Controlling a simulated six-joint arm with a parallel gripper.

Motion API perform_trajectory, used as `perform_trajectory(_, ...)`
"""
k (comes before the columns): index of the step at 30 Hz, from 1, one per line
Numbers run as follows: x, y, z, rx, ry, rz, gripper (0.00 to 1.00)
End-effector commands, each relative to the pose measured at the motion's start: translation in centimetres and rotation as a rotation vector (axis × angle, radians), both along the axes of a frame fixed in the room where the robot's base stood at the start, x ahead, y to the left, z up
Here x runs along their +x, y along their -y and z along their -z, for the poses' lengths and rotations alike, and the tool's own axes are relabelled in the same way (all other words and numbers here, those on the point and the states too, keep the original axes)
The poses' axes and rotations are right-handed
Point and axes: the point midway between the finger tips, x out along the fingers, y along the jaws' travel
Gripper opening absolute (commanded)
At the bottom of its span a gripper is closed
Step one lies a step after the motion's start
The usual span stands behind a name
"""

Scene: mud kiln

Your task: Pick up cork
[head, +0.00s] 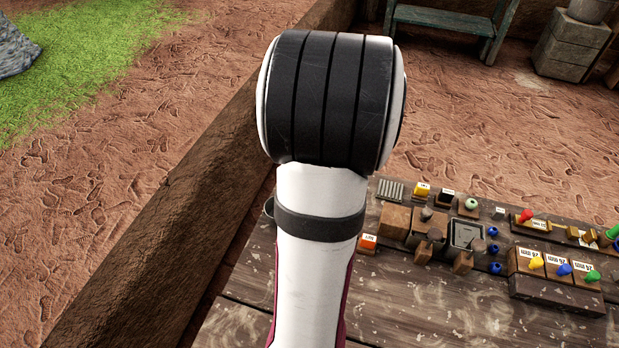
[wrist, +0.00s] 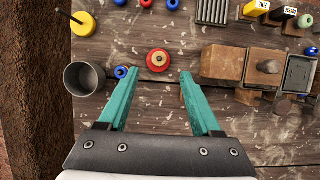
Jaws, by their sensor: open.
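I cannot pick out a cork for certain. In the wrist view, a red round piece (wrist: 158,67) with a small tan centre lies on the wooden table, just beyond and between my fingertips. I cannot tell whether that tan centre is a cork. My gripper (wrist: 159,76) is open, its two teal fingers spread over bare planks with nothing between them. A small brown bit shows beside the right finger, partly hidden by it. In the head view my own arm hides the gripper and the table under it.
A metal cup (wrist: 84,79) stands left of my left finger, with a blue ring (wrist: 121,72) by that fingertip. A yellow disc (wrist: 84,26) with a peg lies far left. Wooden blocks (wrist: 222,63) crowd the right. The head view shows several coloured pegs and blocks on the table (head: 400,315).

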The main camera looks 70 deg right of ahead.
Motion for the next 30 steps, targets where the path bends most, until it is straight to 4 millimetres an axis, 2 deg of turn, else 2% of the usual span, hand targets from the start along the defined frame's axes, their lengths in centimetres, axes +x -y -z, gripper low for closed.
perform_trajectory(7, 0.0, 1.6, 4.4, 0.005, 0.000, 0.000, 0.66)
perform_trajectory(10, 0.0, 2.2, 5.7, 0.003, -0.001, 0.000, 0.66)
perform_trajectory(18, 0.1, 2.5, 6.2, 0.001, 0.003, 0.002, 0.66)
perform_trajectory(27, 0.1, 2.5, 6.2, 0.001, 0.002, 0.002, 0.12)
perform_trajectory(29, 0.1, 2.5, 6.2, 0.001, 0.002, 0.002, 0.01)
perform_trajectory(30, 0.1, 2.5, 6.2, 0.001, 0.002, 0.002, 0.00)
